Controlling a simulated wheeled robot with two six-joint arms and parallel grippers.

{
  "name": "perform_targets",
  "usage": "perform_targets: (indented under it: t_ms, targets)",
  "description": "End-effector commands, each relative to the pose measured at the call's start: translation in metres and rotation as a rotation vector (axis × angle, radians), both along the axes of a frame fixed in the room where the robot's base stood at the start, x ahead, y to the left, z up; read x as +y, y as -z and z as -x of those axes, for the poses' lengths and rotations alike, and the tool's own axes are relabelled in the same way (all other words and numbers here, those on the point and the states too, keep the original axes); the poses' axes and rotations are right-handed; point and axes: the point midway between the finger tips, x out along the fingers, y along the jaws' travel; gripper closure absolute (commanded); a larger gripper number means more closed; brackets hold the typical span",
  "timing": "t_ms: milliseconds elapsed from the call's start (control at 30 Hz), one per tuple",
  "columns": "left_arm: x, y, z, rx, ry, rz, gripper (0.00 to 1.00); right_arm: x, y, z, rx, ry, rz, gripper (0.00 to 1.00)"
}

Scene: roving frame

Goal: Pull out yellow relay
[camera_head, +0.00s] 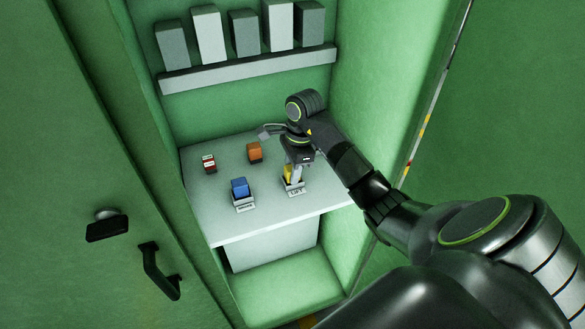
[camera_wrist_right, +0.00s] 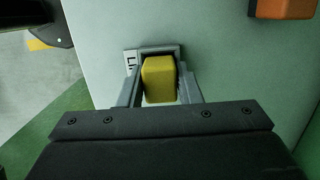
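The yellow relay (camera_head: 287,174) is upright in a grey labelled socket (camera_head: 294,190) on the cabinet shelf, partly hidden by my right gripper (camera_head: 297,172). In the right wrist view the relay (camera_wrist_right: 159,80) stands between the two grey fingers of my right gripper (camera_wrist_right: 160,88), with its socket (camera_wrist_right: 150,50) just beyond. The fingers are close on both sides of it; I cannot tell whether they touch it. My left gripper is not in view.
A blue relay (camera_head: 239,187) sits left of the yellow one. An orange block (camera_head: 254,152) and a small red-and-white block (camera_head: 209,163) are farther back on the shelf (camera_head: 217,218). Grey boxes (camera_head: 244,33) line an upper ledge. A green door (camera_head: 60,180) stands at left.

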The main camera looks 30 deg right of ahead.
Motion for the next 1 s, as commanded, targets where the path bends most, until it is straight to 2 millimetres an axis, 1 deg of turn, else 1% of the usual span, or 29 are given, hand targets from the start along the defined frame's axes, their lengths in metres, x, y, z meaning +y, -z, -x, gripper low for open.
perform_targets:
  t_ms: [33, 167, 200, 433, 933, 1000]
  targets:
    - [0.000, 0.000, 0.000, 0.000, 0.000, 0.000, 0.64, 0.000, 0.000, 0.000, 0.000, 0.000, 0.000, 0.76]
    - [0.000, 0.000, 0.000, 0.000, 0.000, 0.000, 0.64, 0.000, 0.000, 0.000, 0.000, 0.000, 0.000, 0.93]
    - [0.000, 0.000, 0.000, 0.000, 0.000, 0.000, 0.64, 0.000, 0.000, 0.000, 0.000, 0.000, 0.000, 0.94]
    - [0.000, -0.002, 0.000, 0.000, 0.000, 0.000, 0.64, 0.000, -0.004, 0.000, -0.001, 0.000, 0.001, 0.94]
    - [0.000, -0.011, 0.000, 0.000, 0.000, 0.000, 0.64, 0.000, -0.025, 0.000, -0.001, 0.000, 0.000, 0.94]
    - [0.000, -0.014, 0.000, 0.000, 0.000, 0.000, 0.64, 0.000, -0.029, 0.000, -0.001, 0.000, 0.000, 0.94]
